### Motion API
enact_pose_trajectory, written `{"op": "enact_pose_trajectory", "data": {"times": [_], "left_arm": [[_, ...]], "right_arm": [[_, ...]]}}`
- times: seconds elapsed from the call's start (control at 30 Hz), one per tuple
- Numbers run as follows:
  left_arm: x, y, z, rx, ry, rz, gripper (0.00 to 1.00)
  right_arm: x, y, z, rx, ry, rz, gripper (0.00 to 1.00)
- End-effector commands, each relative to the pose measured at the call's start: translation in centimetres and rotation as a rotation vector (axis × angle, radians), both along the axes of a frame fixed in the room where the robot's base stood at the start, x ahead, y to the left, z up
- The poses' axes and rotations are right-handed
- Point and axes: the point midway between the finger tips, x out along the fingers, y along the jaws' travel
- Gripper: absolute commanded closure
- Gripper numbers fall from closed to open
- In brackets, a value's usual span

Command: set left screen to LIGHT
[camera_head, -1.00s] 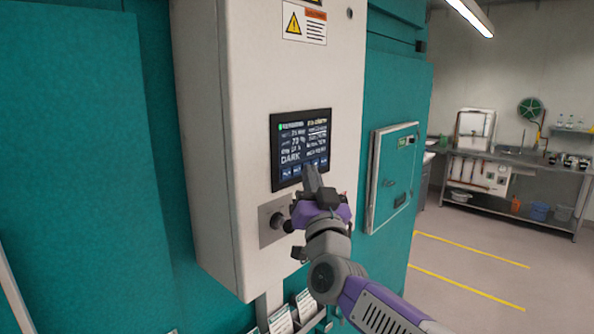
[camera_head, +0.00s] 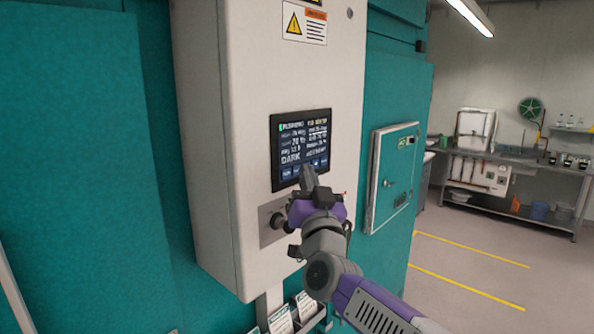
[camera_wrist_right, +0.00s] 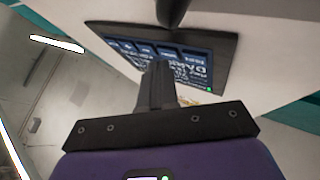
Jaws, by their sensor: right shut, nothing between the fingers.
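The screen (camera_head: 301,145) is a dark panel on the front of a white control box. It reads DARK at its lower left, with a row of blue buttons along its bottom edge. My right gripper (camera_head: 308,172) is shut and empty, its fingertips in front of the lower middle of the screen by the button row. In the right wrist view the shut fingers (camera_wrist_right: 157,70) overlap the screen (camera_wrist_right: 205,55), which shows upside down. I cannot tell whether the tips touch it. My left gripper is not in view.
A dark knob (camera_head: 278,221) sits on a metal plate below the screen. The white control box (camera_head: 225,120) stands out from teal walls. A small panel door (camera_head: 393,175) is to the right. Open floor lies at the right.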

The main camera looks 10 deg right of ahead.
Motion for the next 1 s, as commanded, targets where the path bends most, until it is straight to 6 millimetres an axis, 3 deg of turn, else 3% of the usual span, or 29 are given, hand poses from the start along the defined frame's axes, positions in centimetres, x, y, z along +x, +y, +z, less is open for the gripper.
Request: {"op": "enact_pose_trajectory", "data": {"times": [1.0], "left_arm": [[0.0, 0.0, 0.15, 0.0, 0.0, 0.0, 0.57]], "right_arm": [[0.5, 0.4, 0.03, 0.0, 0.0, 0.0, 1.0]]}}
